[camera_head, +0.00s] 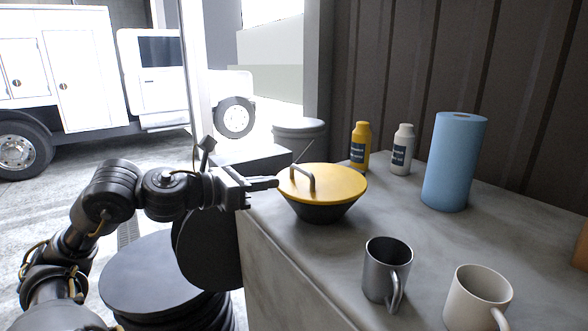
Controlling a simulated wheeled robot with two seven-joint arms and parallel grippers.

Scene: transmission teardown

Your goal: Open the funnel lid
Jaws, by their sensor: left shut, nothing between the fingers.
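The funnel (320,213) is a dark bowl shape standing on the grey counter near its left edge. Its yellow lid (340,183) lies on top and covers it. A grey handle (303,175) rises from the left part of the lid. My left gripper (277,183) comes in from the left and is shut and empty. Its fingertips are at the lid's left rim, close to the handle; I cannot tell whether they touch. My right gripper is not in view.
A grey metal mug (386,270) and a white mug (476,297) stand at the front of the counter (440,240). A blue paper roll (453,162), a yellow bottle (360,146) and a white bottle (402,150) stand behind. Bare counter lies right of the funnel.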

